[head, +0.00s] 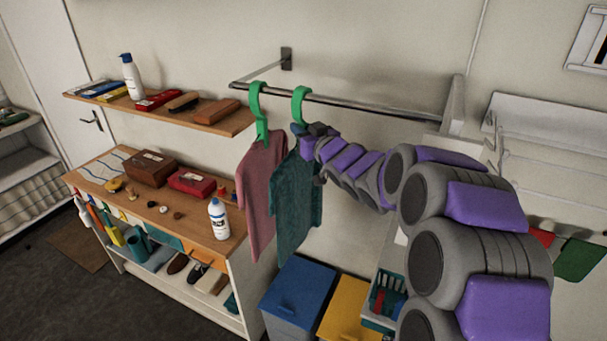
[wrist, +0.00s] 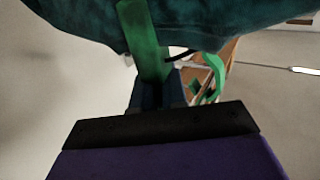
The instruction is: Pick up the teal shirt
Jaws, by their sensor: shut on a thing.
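The teal shirt (head: 297,205) hangs on a green hanger (head: 301,100) from the metal rail in the head view. In the wrist view the teal shirt (wrist: 220,22) fills the top, with the green hanger's stem (wrist: 145,45) below it. My gripper (head: 303,130) is at the hanger's neck, just above the shirt's collar. In the wrist view my gripper (wrist: 158,90) is shut on the green hanger's stem. The fingertips are partly hidden by the stem. A pink shirt (head: 260,195) on another green hanger (head: 257,105) hangs just left of the teal one.
The metal rail (head: 370,105) runs along the wall above the shirts. A wooden shelf (head: 215,122) and a cabinet top (head: 190,225) with a white bottle (head: 218,219) are at left. Blue (head: 300,290) and yellow bins (head: 345,322) stand below.

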